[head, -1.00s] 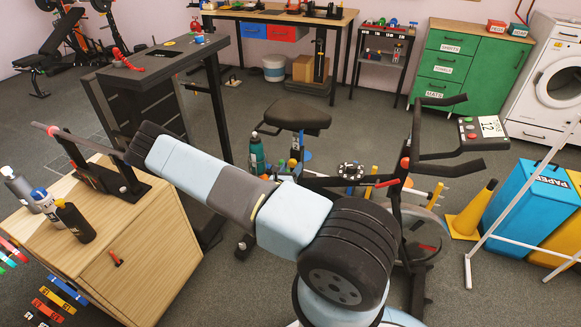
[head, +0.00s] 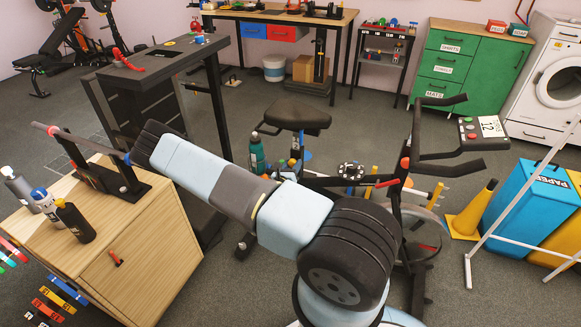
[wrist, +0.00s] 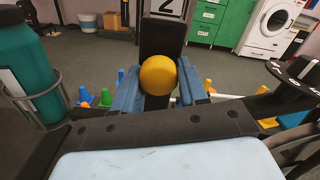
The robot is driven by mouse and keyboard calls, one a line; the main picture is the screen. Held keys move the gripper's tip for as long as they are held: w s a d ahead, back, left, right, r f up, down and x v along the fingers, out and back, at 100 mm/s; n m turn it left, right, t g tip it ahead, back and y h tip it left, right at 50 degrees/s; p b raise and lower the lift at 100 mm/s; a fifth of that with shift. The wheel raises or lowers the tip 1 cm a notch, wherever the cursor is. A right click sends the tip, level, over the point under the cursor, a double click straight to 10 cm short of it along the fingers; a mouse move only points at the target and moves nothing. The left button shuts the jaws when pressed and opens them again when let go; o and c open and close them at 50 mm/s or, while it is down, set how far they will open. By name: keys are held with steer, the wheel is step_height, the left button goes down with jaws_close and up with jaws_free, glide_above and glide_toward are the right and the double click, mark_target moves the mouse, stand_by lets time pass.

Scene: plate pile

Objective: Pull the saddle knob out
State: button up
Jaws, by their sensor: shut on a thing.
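The saddle knob (wrist: 158,75) is a yellow ball in the middle of the wrist view. It sits in front of a dark upright post (wrist: 163,38). The blue fingers of my gripper (wrist: 158,88) are on either side of the knob, shut on it. Its shaft is hidden behind the ball. In the head view the exercise bike's black saddle (head: 297,114) stands beyond my arm. My arm hides the knob and my gripper there.
A teal bottle (wrist: 25,75) in a wire holder is close on the left in the wrist view. In the head view the bike's handlebars (head: 440,155) rise right of my arm. A wooden cabinet (head: 130,245) stands left. Small coloured cones (wrist: 105,98) lie beyond my fingers.

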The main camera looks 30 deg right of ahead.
jaws_close()
steer(key=shift+v, duration=1.15)
steer(key=o, duration=0.8)
jaws_free()
steer(key=shift+a, duration=0.1)
steer(key=v, duration=1.3)
steer(key=shift+s+a+f, duration=0.1)
steer(key=shift+s+a, duration=0.1)
steer(key=shift+s, duration=0.05)
